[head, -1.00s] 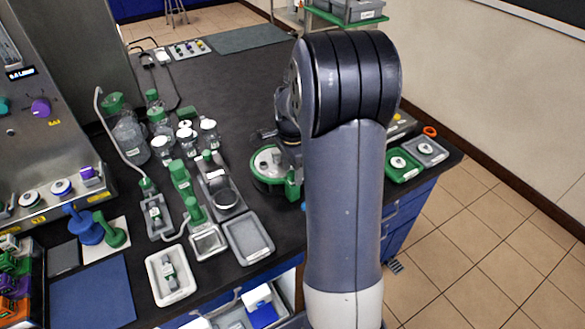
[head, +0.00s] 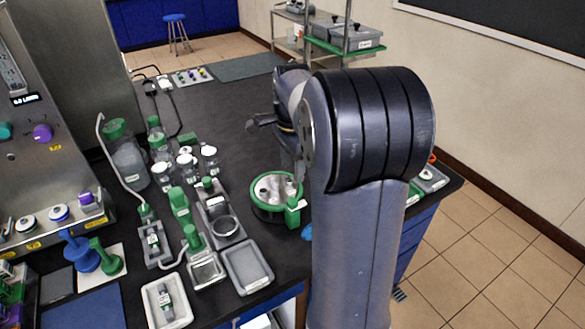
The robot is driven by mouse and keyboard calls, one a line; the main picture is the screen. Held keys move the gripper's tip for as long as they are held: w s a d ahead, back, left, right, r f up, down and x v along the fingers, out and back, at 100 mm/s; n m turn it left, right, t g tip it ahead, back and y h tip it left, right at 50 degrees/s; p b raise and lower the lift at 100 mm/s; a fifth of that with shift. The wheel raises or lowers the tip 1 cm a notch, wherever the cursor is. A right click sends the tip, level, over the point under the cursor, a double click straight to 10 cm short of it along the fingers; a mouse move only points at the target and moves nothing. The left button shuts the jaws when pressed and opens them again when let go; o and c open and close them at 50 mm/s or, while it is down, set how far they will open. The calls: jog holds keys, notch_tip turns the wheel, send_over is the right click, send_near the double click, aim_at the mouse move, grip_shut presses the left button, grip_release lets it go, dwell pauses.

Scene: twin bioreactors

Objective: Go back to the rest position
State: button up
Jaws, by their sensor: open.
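My gripper (head: 262,124) shows at the left of my arm's upper joint, raised above the dark bench and partly hidden behind my own arm links. Its jaws are open and I see nothing held in them. Below it on the bench (head: 232,105) is a round green-rimmed device with a pale top (head: 275,190), apart from the gripper. My arm stands upright in the right middle of the head view and hides part of the bench behind it.
Bottles with green and white caps (head: 160,146) crowd the bench's left middle. Grey trays (head: 247,267) and a white tray (head: 167,302) lie at the front. A green tray sits partly hidden at right. The bench's far middle is clear. A cart (head: 345,46) stands behind.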

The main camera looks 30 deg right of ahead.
aim_at(292, 201)
notch_tip(292, 201, down, 11)
jog(key=shift+f+p, duration=0.1)
jog(key=shift+p, duration=0.2)
jog(key=shift+n, duration=0.3)
jog(key=shift+r, duration=0.25)
